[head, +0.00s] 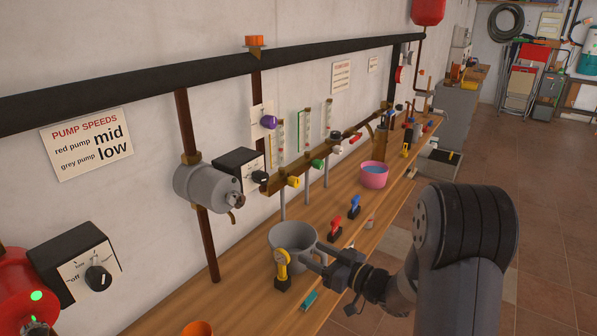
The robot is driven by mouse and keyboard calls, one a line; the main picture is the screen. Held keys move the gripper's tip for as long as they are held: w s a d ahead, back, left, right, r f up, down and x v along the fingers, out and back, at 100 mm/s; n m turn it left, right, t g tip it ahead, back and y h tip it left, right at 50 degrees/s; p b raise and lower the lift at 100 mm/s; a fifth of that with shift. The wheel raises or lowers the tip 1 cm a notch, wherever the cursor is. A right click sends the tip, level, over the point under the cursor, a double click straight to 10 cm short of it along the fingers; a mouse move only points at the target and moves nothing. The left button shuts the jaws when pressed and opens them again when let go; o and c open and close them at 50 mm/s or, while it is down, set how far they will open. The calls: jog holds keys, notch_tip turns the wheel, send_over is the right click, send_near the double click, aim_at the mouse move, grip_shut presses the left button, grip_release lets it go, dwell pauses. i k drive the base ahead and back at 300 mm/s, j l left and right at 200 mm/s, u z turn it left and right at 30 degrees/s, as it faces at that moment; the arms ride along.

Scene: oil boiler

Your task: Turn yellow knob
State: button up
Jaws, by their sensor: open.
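A small yellow knob (293,181) sits on the brass pipe manifold on the wall, left of a green knob (317,165). A separate yellow-topped piece with a black base (282,268) stands upright on the wooden bench, in front of a grey mug (290,238). My gripper (310,256) is open, low over the bench beside the mug and just right of the yellow-topped piece. It is well below the manifold knob. I cannot tell whether its fingers touch the mug or the piece.
Red (354,204) and blue (335,231) pieces stand on the bench (245,287) behind my gripper. A pink bowl (374,177) is farther back. A grey pump (207,186) and a control box (240,165) are on the wall left of the manifold. Open floor lies right.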

aim_at(294, 182)
jog(key=i+l, duration=0.15)
jog(key=i, duration=0.3)
jog(key=i+l, duration=0.2)
jog(key=i, duration=0.25)
jog(key=j+u, duration=0.05)
